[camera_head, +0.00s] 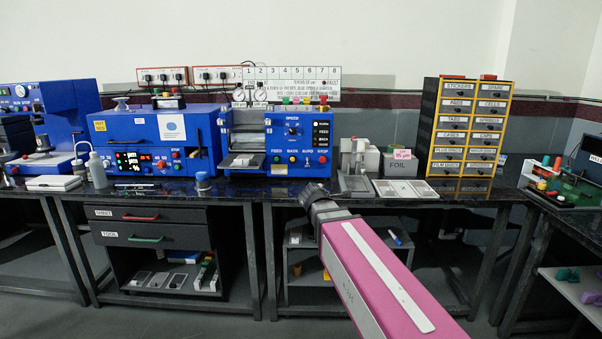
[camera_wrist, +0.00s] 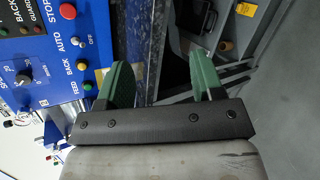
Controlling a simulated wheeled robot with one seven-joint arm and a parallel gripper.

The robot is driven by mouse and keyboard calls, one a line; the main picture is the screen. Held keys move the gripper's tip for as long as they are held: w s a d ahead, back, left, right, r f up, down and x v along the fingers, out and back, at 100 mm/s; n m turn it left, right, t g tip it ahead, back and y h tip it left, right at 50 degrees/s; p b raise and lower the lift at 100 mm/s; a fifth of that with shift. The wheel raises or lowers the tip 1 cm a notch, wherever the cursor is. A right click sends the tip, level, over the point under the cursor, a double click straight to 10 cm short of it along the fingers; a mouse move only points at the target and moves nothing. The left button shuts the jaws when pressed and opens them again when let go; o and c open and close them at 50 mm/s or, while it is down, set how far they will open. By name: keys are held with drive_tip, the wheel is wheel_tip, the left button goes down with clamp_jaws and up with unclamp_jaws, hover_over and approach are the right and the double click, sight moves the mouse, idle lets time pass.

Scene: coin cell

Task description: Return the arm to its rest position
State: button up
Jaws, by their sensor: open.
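My gripper shows in the wrist view (camera_wrist: 161,82) with its two green fingers apart and nothing between them. Beyond the fingers lie the dark bench edge and the open shelf space below it. In the head view my pink arm reaches up from the lower right toward the bench front. Its dark wrist end is in front of the bench, below the blue machine with the FEED, BACK, AUTO and STOP controls (camera_head: 292,140). The fingers themselves cannot be made out in the head view.
The dark bench (camera_head: 260,190) runs across the view. A second blue machine (camera_head: 158,140) stands to its left. A yellow-and-black drawer cabinet (camera_head: 466,127) and a grey FOIL box (camera_head: 402,165) stand to the right. A drawer unit (camera_head: 150,232) and a shelf sit below.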

drive_tip(key=s+d+f+m+g+y, duration=0.1)
drive_tip(key=s+d+f+m+g, duration=0.2)
drive_tip(key=s+f+m, duration=0.3)
drive_tip(key=s+d+f+m+g+y, duration=0.1)
drive_tip(key=s+d+f+m+g, duration=0.3)
drive_tip(key=s+f+m, duration=0.3)
drive_tip(key=s+d+f+m+g+y, duration=0.1)
drive_tip(key=s+d+f+m+g, duration=0.2)
drive_tip(key=f, duration=1)
drive_tip(key=s+m+g, duration=0.1)
drive_tip(key=s+m, duration=0.2)
drive_tip(key=s, duration=0.2)
drive_tip(key=shift+d+g+y, duration=0.3)
drive_tip(key=shift+d+y, duration=0.1)
drive_tip(key=shift+f, duration=0.1)
